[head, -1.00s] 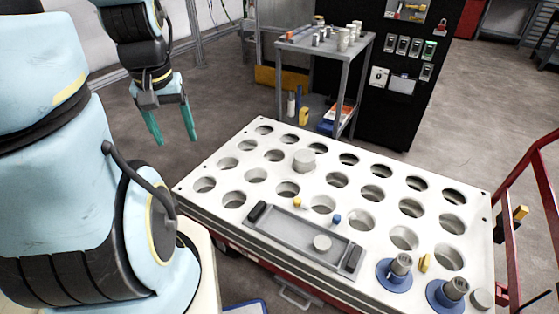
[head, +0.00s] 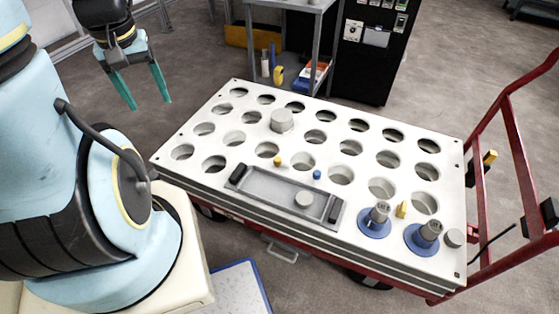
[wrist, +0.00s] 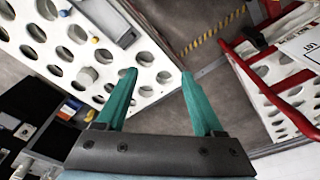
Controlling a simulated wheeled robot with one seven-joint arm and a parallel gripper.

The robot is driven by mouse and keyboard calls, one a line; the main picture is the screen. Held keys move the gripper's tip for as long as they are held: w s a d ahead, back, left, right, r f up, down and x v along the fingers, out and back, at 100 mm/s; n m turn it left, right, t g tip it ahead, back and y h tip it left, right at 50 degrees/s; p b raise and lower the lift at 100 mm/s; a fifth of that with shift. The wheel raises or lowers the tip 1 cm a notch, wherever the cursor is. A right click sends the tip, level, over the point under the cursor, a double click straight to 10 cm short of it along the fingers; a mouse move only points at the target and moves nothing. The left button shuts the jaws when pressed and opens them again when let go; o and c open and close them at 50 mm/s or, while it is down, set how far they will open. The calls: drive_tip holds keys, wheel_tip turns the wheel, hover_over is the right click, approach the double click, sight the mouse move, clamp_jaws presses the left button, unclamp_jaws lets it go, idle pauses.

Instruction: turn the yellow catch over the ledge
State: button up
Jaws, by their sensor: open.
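Two small yellow pieces show on the white perforated table top (head: 200,158) in the head view. A yellow knob (head: 277,161) stands at the far edge of the grey tray (head: 262,188). A yellow upright piece (head: 402,209) stands between two blue-based cylinders. I cannot tell for certain which is the catch; the knob by the tray rim, which may be the ledge, fits best. The knob also shows in the wrist view (wrist: 96,39). My gripper (head: 150,104) is open and empty, its green fingers apart, beyond the table's far left corner. It also shows in the wrist view (wrist: 158,74).
A blue knob (head: 317,175) stands near the yellow one. A light round block (head: 282,121) and blue-based cylinders (head: 374,224) stand on the table. A red cart handle (head: 483,200) rises at the right. A grey shelf cart (head: 293,4) stands behind.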

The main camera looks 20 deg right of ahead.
drive_tip(key=w+d+f+n+g+b, duration=0.1)
drive_tip(key=w+d+f+n+b, duration=0.3)
drive_tip(key=w+d+f, duration=0.4)
drive_tip(key=n+b, duration=0.8)
drive_tip(key=b, duration=0.1)
hover_over(278, 159)
wheel_tip(278, 159, down, 27)
drive_tip(key=shift+g, duration=0.3)
wheel_tip(278, 159, down, 10)
drive_tip(key=shift+f, duration=0.2)
clamp_jaws()
